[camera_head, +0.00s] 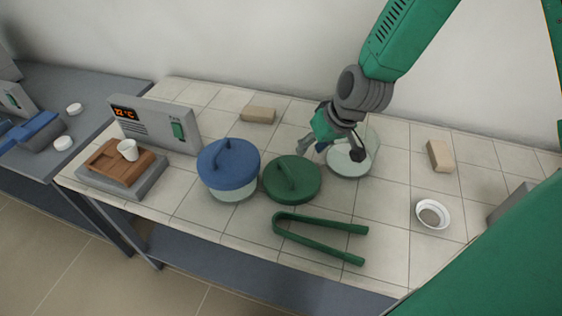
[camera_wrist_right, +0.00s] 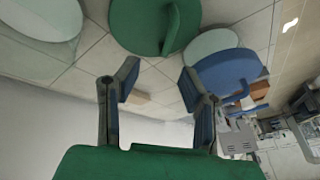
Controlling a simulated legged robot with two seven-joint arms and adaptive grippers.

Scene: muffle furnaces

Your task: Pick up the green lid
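The green lid (camera_head: 292,180) is a round disc with a raised bar handle. It lies on the tiled table in the head view, right of the blue-lidded glass jar. My right gripper (camera_head: 331,152) is above and behind the lid, to its right, near an open glass jar (camera_head: 348,163). In the right wrist view, its two fingers (camera_wrist_right: 157,82) are spread with nothing between them. The green lid (camera_wrist_right: 143,22) shows at the top of that view, beyond the fingertips and apart from them. My left gripper is not in view.
The blue-lidded jar (camera_head: 228,168) stands close left of the green lid. Green tongs (camera_head: 315,240) lie in front. A grey device with a display (camera_head: 157,124), tan blocks (camera_head: 440,155) and a white bowl (camera_head: 433,214) are also on the table.

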